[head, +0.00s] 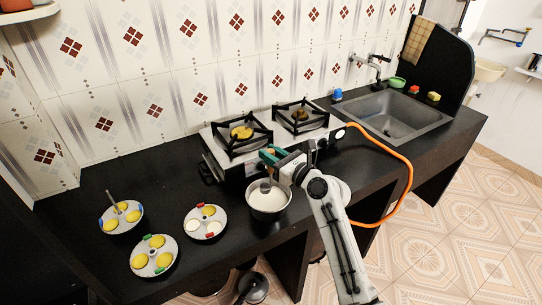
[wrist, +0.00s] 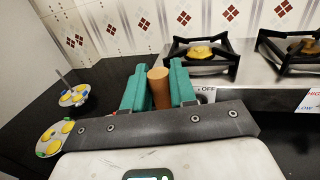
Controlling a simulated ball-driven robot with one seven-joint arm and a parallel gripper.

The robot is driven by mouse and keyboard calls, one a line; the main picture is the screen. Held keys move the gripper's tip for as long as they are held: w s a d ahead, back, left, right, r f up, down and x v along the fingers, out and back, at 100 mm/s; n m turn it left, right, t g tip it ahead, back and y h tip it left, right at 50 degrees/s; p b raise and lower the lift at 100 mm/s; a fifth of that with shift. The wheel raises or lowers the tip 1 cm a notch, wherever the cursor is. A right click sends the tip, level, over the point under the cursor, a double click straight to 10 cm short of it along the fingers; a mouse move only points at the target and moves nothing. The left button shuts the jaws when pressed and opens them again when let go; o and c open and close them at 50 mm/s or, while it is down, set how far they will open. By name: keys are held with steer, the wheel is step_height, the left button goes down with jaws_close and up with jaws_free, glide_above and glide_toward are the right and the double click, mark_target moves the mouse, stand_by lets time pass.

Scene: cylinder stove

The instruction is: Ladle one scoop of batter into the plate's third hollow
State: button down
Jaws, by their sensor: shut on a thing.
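My gripper (head: 269,155) has teal fingers and is shut on the wooden handle of the ladle (wrist: 159,88), above the batter pot. The ladle's grey lower end (head: 265,186) is at the pot's mouth; whether its bowl holds batter cannot be told. The steel pot (head: 268,211) holds white batter (head: 272,200). Left of it lies a round plate (head: 194,216) with red-marked edges, one yellow hollow at the top and two pale lower hollows. I cannot tell whether those are filled or bare. My fingers (wrist: 160,90) show in the wrist view.
Two other plates with yellow-filled hollows lie farther left, one with an upright rod (head: 122,216) and one nearer the front edge (head: 154,257). The stove (head: 225,160) with black grates stands behind the pot. An orange hose (head: 409,175) loops to the right, near the sink (head: 395,115).

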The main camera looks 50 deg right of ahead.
mark_target(271, 175)
steer(key=shift+f+b, duration=1.9)
steer(key=shift+f, duration=1.75)
steer(key=shift+r, duration=0.15)
step_height(271, 175, up, 9)
steer(key=p, duration=0.9)
steer(key=shift+p, duration=0.4)
steer(key=shift+f, duration=0.2)
